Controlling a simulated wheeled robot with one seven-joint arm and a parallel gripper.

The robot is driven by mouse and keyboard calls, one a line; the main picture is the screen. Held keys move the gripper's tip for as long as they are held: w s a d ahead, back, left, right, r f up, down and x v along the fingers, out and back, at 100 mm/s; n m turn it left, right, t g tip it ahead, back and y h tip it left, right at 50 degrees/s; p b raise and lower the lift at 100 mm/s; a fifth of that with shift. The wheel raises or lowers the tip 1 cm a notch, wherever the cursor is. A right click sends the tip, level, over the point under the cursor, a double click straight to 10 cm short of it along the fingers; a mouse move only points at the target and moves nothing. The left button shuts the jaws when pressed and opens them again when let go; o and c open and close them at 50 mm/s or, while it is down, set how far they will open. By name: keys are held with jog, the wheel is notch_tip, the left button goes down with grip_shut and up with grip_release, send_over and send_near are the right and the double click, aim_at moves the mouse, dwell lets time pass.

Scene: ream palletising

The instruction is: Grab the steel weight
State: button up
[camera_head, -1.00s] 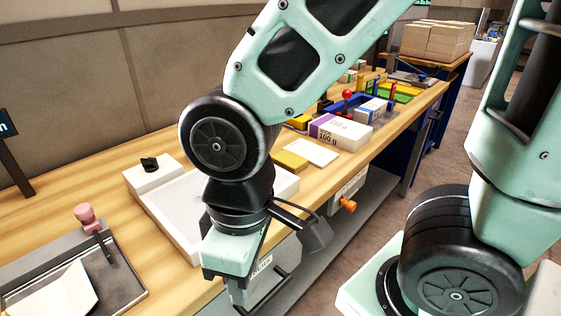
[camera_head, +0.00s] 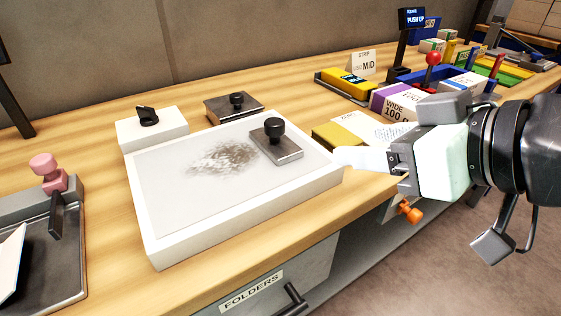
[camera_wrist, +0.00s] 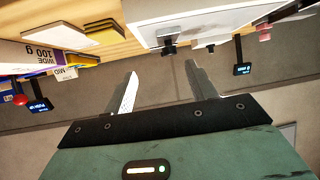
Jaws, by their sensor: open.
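A steel weight (camera_head: 276,141), a flat grey metal block with a black knob on top, sits on the right part of a white tray (camera_head: 240,225). A dark smudge of grit lies on the tray to its left. My gripper (camera_head: 352,159) is to the right of the weight, near the tray's right corner, its fingers pointing left and apart from the weight. In the wrist view my gripper (camera_wrist: 160,85) is open with nothing between its fingers. The tray (camera_wrist: 195,22) shows there at the top with dark knobs at its edge; I cannot tell which knob is the weight's.
Behind the tray stand a white block with a black knob (camera_head: 152,129) and a darker knobbed block (camera_head: 234,106). A grey tray with a pink knob (camera_head: 45,172) is at left. Paper packs (camera_head: 395,102) and a post sign (camera_head: 411,18) are at right.

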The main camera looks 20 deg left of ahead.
jog(key=a+r+y, duration=0.1)
jog(key=p, duration=0.9)
send_near(280, 124)
jog(key=shift+a+f+n+p, duration=0.3)
jog(key=shift+a+n+p, duration=0.15)
jog(key=shift+p, duration=0.4)
jog(key=shift+f+p, duration=0.1)
jog(key=shift+p, duration=1.05)
jog(key=x, duration=0.5)
jog(key=shift+s+f, duration=0.1)
jog(key=shift+f, duration=0.05)
jog(key=shift+w+r+p+x, duration=0.1)
jog(key=shift+p+x, duration=0.2)
jog(key=shift+x, duration=0.6)
jog(key=shift+w+r+p+x, duration=0.15)
jog(key=shift+p+x, duration=0.15)
jog(key=shift+x, duration=0.6)
jog(key=shift+w+r+p+x, duration=0.1)
jog(key=shift+p+x, duration=0.2)
jog(key=shift+x, duration=0.6)
grip_shut()
